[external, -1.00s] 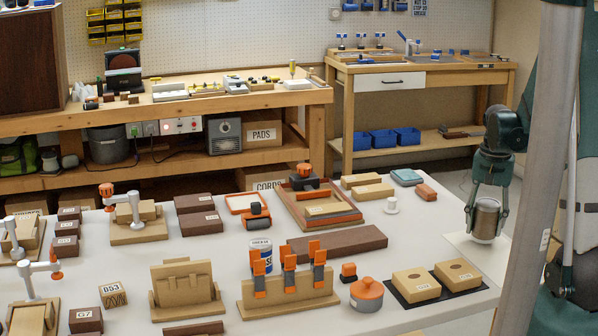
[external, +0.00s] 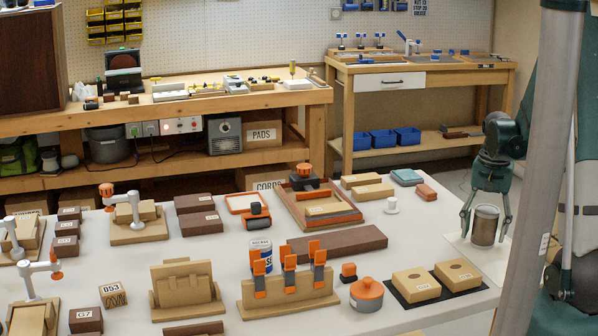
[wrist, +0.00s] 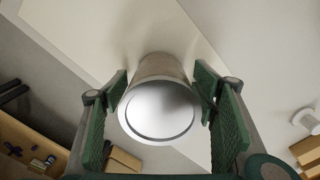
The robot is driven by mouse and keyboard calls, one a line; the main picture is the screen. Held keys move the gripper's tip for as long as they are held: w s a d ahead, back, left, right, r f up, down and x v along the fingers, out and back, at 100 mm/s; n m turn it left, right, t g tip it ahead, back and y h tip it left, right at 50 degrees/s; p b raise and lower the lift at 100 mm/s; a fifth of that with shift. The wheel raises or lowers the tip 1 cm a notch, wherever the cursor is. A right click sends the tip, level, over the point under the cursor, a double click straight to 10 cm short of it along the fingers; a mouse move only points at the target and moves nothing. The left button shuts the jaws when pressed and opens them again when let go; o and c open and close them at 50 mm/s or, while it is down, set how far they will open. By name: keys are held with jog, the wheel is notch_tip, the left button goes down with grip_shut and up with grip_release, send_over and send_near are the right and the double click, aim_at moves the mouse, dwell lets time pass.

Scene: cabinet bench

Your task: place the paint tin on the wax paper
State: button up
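The paint tin (external: 485,226), a plain metal cylinder, stands upright on the wax paper (external: 478,257), a pale sheet at the right end of the bench. In the wrist view I look down on the tin's round grey lid (wrist: 158,112), with the wax paper (wrist: 95,28) beneath it. My gripper (external: 486,222) is open around the tin, one finger on each side. The fingers (wrist: 160,100) stand apart from the tin's sides, with small gaps showing in both views.
Two tan blocks on a black mat (external: 395,285) lie left of the paper. An orange-lidded pot (external: 366,296) stands further left. A small white knob-like piece (external: 391,206) and an orange-brown block (external: 427,192) lie behind. A grey post (external: 540,160) stands in front at right.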

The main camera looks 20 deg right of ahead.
aim_at(488, 209)
jog(key=shift+r, duration=0.2)
jog(key=shift+r+p, duration=1.25)
jog(key=shift+r, duration=4.7)
jog(key=shift+s+a+r, duration=0.1)
jog(key=shift+a+r, duration=0.25)
jog(key=shift+r, duration=0.1)
jog(key=s+a+r+n+t, duration=0.7)
jog(key=s+a+r+n, duration=0.2)
jog(key=s+a+r, duration=0.6)
jog(key=shift+a+r, duration=0.85)
jog(key=shift+a, duration=1.05)
